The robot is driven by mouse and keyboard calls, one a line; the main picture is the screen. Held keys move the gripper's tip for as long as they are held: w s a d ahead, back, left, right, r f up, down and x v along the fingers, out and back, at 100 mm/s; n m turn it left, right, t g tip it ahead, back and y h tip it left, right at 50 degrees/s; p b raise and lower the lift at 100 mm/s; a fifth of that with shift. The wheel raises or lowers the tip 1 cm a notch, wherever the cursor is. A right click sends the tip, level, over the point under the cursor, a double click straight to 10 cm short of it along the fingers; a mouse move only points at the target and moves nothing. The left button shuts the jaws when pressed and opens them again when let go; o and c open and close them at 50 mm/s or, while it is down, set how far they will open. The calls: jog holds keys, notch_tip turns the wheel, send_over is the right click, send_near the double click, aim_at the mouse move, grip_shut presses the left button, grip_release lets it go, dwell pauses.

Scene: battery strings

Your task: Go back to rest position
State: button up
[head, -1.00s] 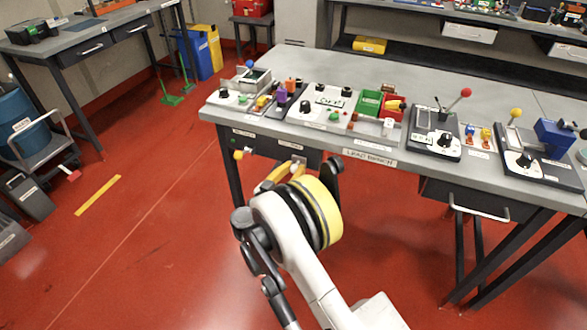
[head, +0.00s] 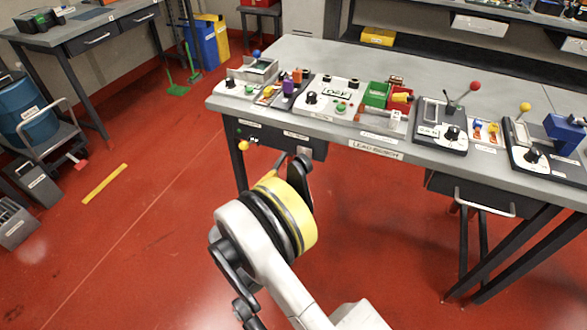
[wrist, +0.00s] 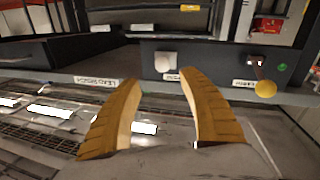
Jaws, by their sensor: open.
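My gripper shows in the wrist view as two tan ribbed fingers (wrist: 158,80), spread apart with nothing between them. In the head view my wrist, with its yellow and black bands, is in front of and below the bench front, and the fingers are hidden behind it. The bench (head: 376,153) labelled "Lead Bench" stands beyond my gripper, with clear space between. In the wrist view the bench front (wrist: 210,70) lies past the fingertips.
A yellow ball knob (head: 244,145) sticks out under the bench's left end; it also shows in the wrist view (wrist: 265,89). Several control boxes, levers and a green bin (head: 376,95) line the bench top. A blue barrel cart (head: 38,125) stands left.

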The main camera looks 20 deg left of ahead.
jog(key=shift+v, duration=1.05)
jog(key=w+d+r+g, duration=0.35)
jog(key=d+r, duration=0.25)
jog(key=d, duration=0.3)
jog(key=w+d+r+g, duration=0.2)
jog(key=w+d+r, duration=0.2)
jog(key=d+r, duration=0.4)
jog(key=s+d+r+n+g, duration=0.1)
jog(key=s+d+r+g, duration=0.15)
jog(key=d, duration=0.55)
jog(key=s+d+r+g, duration=0.1)
jog(key=s+d+r, duration=0.2)
jog(key=d, duration=0.4)
jog(key=s+d+y, duration=0.2)
jog(key=s+d, duration=0.3)
jog(key=s, duration=0.5)
jog(key=s+d+g+y, duration=0.1)
jog(key=s+d+y, duration=0.2)
jog(key=s, duration=0.7)
jog(key=shift+s+d+r, duration=0.35)
jog(key=shift+s+d, duration=0.05)
jog(key=shift+d, duration=0.8)
jog(key=shift+a, duration=0.1)
